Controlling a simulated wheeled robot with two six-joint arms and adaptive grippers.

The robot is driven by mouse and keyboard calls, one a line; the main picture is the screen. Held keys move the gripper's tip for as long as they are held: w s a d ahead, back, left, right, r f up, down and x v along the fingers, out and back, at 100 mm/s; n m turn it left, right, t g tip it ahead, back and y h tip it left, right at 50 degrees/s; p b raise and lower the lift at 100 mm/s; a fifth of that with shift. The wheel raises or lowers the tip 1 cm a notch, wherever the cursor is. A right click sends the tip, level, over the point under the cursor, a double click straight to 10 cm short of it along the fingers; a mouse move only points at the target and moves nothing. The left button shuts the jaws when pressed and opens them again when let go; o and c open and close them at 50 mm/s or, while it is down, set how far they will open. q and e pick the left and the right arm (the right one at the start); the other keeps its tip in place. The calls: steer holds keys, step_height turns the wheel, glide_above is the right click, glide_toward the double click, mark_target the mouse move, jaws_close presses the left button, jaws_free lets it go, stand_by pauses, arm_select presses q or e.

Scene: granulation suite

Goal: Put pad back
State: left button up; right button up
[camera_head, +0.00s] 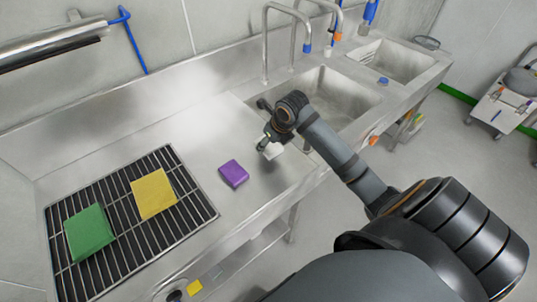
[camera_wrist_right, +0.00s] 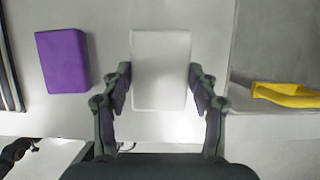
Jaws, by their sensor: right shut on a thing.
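My right gripper (camera_head: 266,146) is over the steel counter between the purple pad and the sink. It is shut on a white pad (camera_wrist_right: 160,62), with one finger at each side of it. The white pad also shows, partly hidden, in the head view (camera_head: 274,151). I cannot tell whether it touches the counter. A purple pad (camera_head: 234,174) lies on the counter to the left of the gripper. A yellow pad (camera_head: 153,193) and a green pad (camera_head: 88,232) lie on a wire rack. My left gripper is not in the head view.
The wire rack (camera_head: 192,208) is at the counter's left end, with bare bars around its pads. A sink basin (camera_head: 325,90) with tall taps (camera_head: 265,45) is beyond the gripper. A yellow item (camera_wrist_right: 288,94) shows at the right in the wrist view.

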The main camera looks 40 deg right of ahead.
mark_target(271, 146)
steer(key=shift+w, duration=0.1)
step_height(271, 146, down, 4)
steer(key=b, duration=0.3)
steer(key=shift+w+b, duration=0.15)
steer(key=shift+b, duration=0.25)
steer(key=shift+r, duration=0.2)
steer(key=o, duration=0.8)
steer(key=shift+f, duration=0.15)
steer(key=o, duration=0.4)
steer(key=shift+r, duration=0.2)
steer(key=v, duration=1.2)
